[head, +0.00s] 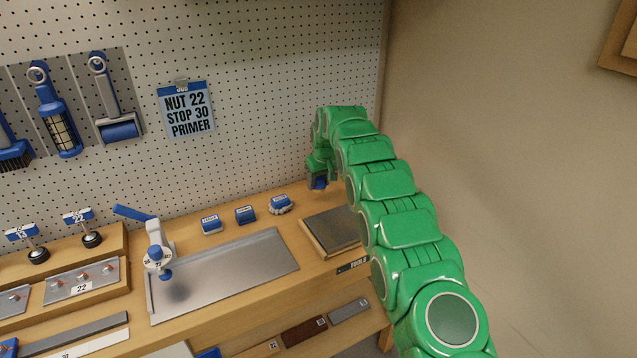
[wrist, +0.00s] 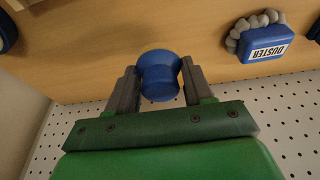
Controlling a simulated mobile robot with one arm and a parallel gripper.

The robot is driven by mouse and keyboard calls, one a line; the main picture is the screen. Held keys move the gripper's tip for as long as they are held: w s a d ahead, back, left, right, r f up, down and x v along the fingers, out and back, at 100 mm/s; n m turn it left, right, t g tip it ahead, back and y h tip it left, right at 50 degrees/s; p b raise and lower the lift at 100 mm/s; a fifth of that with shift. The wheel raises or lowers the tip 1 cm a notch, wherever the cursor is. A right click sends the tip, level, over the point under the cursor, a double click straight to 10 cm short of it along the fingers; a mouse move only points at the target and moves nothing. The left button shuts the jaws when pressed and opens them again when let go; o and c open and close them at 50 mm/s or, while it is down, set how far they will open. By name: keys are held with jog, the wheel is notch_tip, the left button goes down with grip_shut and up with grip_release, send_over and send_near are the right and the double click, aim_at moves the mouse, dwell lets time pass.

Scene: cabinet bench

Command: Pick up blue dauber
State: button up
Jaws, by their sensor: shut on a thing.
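The blue dauber (wrist: 158,76) is a round, waisted blue piece between the two grey fingers of my gripper (wrist: 157,92) in the wrist view. My gripper is shut on it, with one finger touching each side. In the head view, my gripper (head: 318,178) is near the pegboard at the back right, and a small blue part of the dauber (head: 320,184) shows under it. The dauber looks raised over the bench's back edge in that view, but its exact height is hard to tell. My wrist hides part of it.
A blue duster with a grey fringe (head: 279,203) stands left of my gripper, beside two labelled blue blocks (head: 244,215). A dark pad in a wooden frame (head: 333,231) lies in front. A metal tray (head: 225,265) and a lever device (head: 157,250) are further left.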

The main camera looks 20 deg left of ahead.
jog(key=shift+s+d+r, duration=0.2)
jog(key=shift+s+r, duration=0.2)
jog(key=shift+r, duration=0.15)
jog(key=shift+s+d+r, duration=0.15)
jog(key=shift+s+r, duration=0.2)
jog(key=shift+r, duration=0.2)
jog(key=s+d+r, duration=0.5)
jog(key=s+r, duration=0.1)
jog(key=s, duration=0.4)
jog(key=shift+r, duration=0.15)
jog(key=o, duration=0.4)
jog(key=shift+c, duration=1.1)
